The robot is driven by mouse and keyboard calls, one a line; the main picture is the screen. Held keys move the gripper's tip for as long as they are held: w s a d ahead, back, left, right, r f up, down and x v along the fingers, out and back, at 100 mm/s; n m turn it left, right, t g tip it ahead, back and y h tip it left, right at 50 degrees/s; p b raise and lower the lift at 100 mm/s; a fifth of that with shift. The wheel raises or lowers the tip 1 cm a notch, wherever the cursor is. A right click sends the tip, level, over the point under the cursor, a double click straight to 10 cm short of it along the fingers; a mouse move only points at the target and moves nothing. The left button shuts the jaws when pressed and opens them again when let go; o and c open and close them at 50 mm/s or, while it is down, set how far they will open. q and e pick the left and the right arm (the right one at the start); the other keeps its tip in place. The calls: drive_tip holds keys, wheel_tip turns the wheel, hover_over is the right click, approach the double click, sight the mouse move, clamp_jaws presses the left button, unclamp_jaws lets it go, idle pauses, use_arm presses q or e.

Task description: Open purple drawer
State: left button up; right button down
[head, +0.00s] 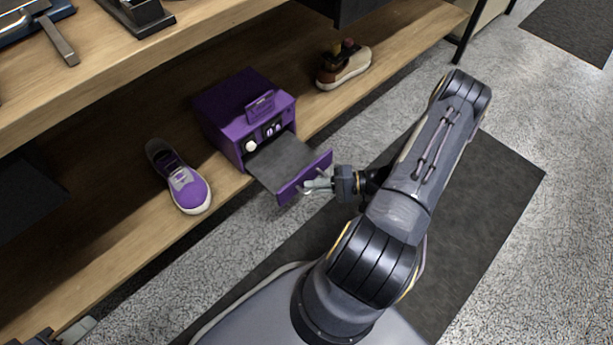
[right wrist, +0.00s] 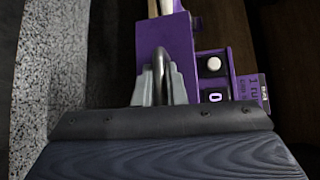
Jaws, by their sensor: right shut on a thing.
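The purple box (head: 222,108) stands on the lower wooden shelf. Its drawer (head: 283,160) is pulled out, with the dark flat inside showing and the purple front panel (head: 305,177) standing past the shelf edge. My right gripper (head: 316,185) is at the outer face of that panel, shut on the drawer's handle. In the right wrist view the fingers (right wrist: 160,86) close around the metal loop handle (right wrist: 161,62), in front of the purple panel (right wrist: 165,37). A part of my left gripper (head: 75,331) shows at the bottom left edge; its jaws cannot be made out.
A purple sneaker (head: 189,190) lies on the shelf left of the box. A brown and white shoe (head: 343,68) stands to the right. The upper shelf (head: 120,62) overhangs at the left. A dark mat (head: 480,200) covers the floor under my arm.

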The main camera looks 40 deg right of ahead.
drive_tip(key=shift+s, duration=0.1)
drive_tip(key=c, duration=1.5)
unclamp_jaws()
drive_tip(key=p+v, duration=0.2)
drive_tip(key=v, duration=0.6)
